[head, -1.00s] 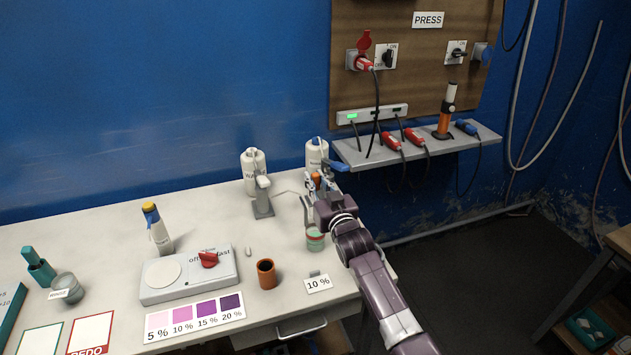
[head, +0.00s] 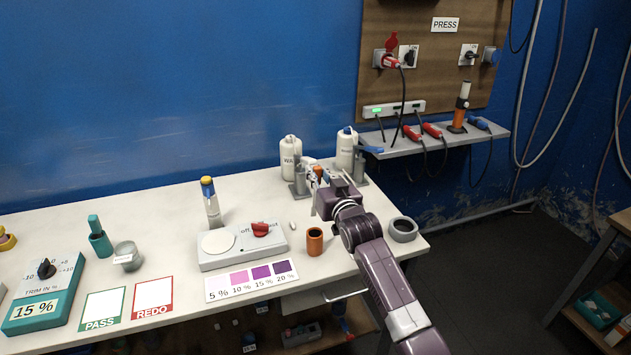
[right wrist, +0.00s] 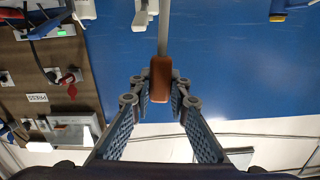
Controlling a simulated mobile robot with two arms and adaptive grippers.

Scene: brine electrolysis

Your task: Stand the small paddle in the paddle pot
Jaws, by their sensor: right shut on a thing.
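My right gripper (head: 319,176) is shut on the small paddle, above the back right part of the table. The paddle's orange-brown handle (right wrist: 160,80) sits between the fingers in the right wrist view, and a pale grey shaft runs on from it. In the head view only a bit of the handle shows at the fingers. The paddle pot (head: 314,242), a small open orange-brown cup, stands upright on the table, nearer the front edge than the gripper and apart from it. My left gripper is not in view.
Two white bottles (head: 291,160) with grey stands are behind the gripper. A white stirrer plate (head: 215,262) with a red knob lies left of the pot, with a colour card (head: 225,290) in front. A grey ring (head: 403,229) lies right of my arm.

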